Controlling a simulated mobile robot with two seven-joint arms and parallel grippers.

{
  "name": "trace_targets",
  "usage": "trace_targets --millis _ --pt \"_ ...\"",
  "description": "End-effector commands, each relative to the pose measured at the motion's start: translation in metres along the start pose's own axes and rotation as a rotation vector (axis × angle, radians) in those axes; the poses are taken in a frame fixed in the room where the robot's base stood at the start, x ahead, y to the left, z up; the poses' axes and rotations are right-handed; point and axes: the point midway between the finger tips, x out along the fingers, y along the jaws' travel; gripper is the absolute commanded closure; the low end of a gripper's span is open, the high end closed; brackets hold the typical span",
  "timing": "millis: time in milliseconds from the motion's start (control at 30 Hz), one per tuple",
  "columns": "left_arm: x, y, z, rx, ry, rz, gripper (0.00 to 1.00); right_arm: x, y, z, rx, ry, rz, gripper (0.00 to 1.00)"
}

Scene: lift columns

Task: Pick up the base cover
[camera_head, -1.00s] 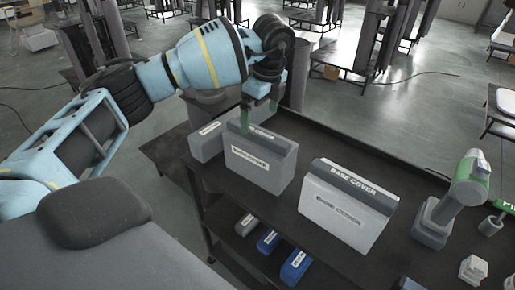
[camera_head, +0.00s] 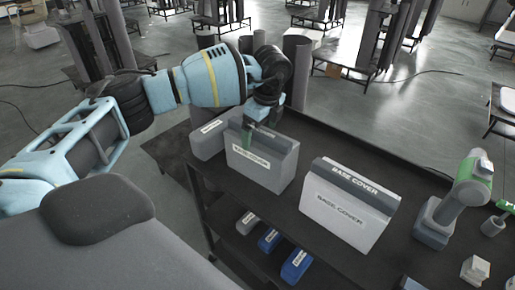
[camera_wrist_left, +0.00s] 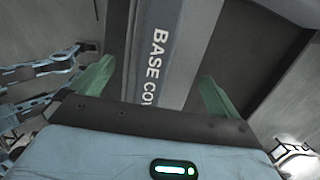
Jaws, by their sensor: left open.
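A grey box labelled as a base cover (camera_head: 258,168) stands upright on the dark table, left of the middle. A second, wider box labelled BASE COVER (camera_head: 343,212) stands to its right. My left gripper (camera_head: 259,127) is open and points down at the top of the left base cover. One green finger shows in front of that box's labelled face in the head view. In the left wrist view, the base cover (camera_wrist_left: 165,50) with its lettering lies between the two green fingers (camera_wrist_left: 155,88), with gaps beside it. My right gripper is not in view.
A smaller grey box (camera_head: 207,141) stands just left of the base cover. A green and grey power drill (camera_head: 460,195) stands at the right of the table (camera_head: 300,235). Small grey and blue bins (camera_head: 296,267) sit on the lower shelf.

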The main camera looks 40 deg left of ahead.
Motion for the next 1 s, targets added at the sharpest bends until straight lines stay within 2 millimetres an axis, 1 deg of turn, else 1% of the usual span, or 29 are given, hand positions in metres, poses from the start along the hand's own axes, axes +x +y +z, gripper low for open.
trace_targets --millis 33,67,500,800,867,1000 --pt "0.0 0.0 0.0 0.0 0.0 0.0 0.04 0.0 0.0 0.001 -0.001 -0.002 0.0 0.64" --pt "0.0 0.0 0.0 0.0 0.0 0.0 0.08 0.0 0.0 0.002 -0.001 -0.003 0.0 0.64" --pt "-0.001 0.0 0.0 0.0 0.0 0.0 0.65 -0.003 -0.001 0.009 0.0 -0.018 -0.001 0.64" --pt "-0.003 0.0 0.0 0.0 0.001 -0.002 0.66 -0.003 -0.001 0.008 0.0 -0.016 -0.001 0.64" --pt "-0.005 -0.001 0.001 0.0 0.001 -0.002 0.66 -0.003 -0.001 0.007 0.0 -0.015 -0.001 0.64" --pt "-0.016 -0.001 0.002 0.0 0.001 -0.003 0.66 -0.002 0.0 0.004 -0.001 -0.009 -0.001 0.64"
